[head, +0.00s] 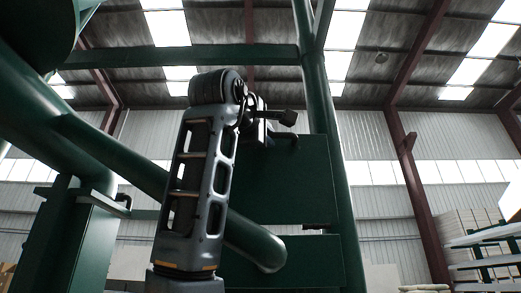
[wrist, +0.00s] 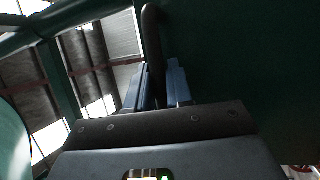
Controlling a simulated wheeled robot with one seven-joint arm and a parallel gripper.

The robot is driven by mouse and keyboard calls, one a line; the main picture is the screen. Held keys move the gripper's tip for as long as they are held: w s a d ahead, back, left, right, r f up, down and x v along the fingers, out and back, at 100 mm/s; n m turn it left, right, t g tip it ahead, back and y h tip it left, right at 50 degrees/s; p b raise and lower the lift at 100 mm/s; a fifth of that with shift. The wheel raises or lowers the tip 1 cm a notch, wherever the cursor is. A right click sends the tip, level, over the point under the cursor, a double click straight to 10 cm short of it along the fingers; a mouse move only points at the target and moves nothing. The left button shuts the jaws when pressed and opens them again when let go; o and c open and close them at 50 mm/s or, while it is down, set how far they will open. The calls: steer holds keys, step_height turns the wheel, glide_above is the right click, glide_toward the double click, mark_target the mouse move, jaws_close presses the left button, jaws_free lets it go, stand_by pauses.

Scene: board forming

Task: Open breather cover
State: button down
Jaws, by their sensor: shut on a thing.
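The breather cover appears to be the dark green flat panel (head: 283,185) in the middle of the head view, beside a green upright post. My gripper (wrist: 158,85) has its two blue fingers shut around a dark curved bar handle (wrist: 153,40) in the wrist view. The handle bends at its top toward the dark green surface (wrist: 240,60) filling the right of that view. In the head view, my gripper (head: 268,128) is at the panel's top left corner, and my wrist partly hides it. Whether the panel stands ajar, I cannot tell.
A second green panel (head: 305,262) sits just below. A thick green pipe (head: 110,155) slants behind my arm. A green box with a handle (head: 75,235) stands at left. A green post (head: 337,190) rises at right. Racks with pale boards (head: 485,240) stand far right.

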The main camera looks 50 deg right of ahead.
steer(key=shift+f, duration=0.1)
steer(key=c, duration=1.1)
jaws_free()
steer(key=shift+a, duration=0.1)
steer(key=b+v, duration=0.2)
steer(key=v, duration=0.6)
steer(key=shift+w, duration=0.1)
